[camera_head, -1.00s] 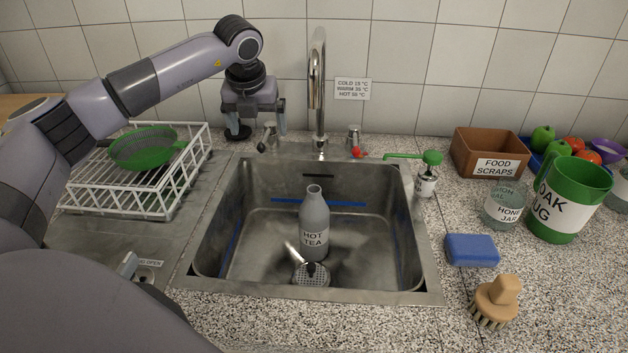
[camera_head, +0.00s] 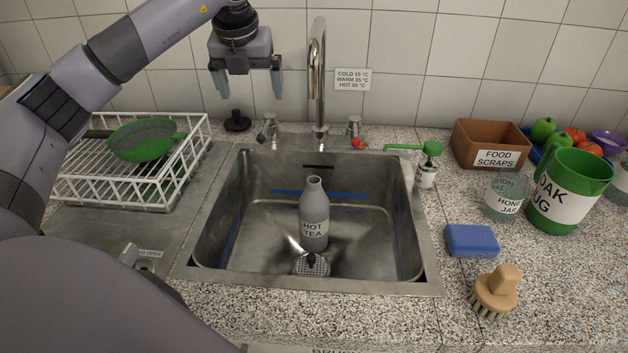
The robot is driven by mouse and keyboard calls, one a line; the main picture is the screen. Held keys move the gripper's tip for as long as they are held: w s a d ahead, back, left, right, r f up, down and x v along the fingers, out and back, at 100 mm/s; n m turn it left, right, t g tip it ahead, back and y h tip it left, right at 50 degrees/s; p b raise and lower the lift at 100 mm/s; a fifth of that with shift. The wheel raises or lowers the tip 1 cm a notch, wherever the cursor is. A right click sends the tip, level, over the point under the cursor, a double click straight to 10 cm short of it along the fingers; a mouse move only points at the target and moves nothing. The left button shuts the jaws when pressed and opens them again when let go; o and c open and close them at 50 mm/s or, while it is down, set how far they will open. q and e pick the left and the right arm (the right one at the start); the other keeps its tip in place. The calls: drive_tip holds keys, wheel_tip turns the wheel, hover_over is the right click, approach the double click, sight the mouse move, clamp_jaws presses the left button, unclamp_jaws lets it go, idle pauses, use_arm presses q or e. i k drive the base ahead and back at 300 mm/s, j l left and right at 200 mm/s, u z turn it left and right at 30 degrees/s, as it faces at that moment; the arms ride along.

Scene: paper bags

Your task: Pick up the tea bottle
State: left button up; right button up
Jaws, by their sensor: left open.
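The tea bottle (camera_head: 314,214) is grey with a narrow neck and a white label reading HOT TEA. It stands upright in the steel sink (camera_head: 222,265), just behind the drain strainer (camera_head: 311,265). My left gripper (camera_head: 248,92) is open and empty, its two fingers pointing down. It is above the counter behind the sink, left of the tap, up and to the left of the bottle and well apart from it. My right gripper is not in view.
The tall tap (camera_head: 318,80) rises behind the sink, with a black plug (camera_head: 237,121) left of it. A white dish rack (camera_head: 115,185) holds a green colander (camera_head: 142,139). At right are a soap pump (camera_head: 427,172), blue sponge (camera_head: 471,240), brush (camera_head: 496,291) and green jug (camera_head: 591,182).

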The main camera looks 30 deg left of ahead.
sight(313, 203)
drive_tip(key=k, duration=1)
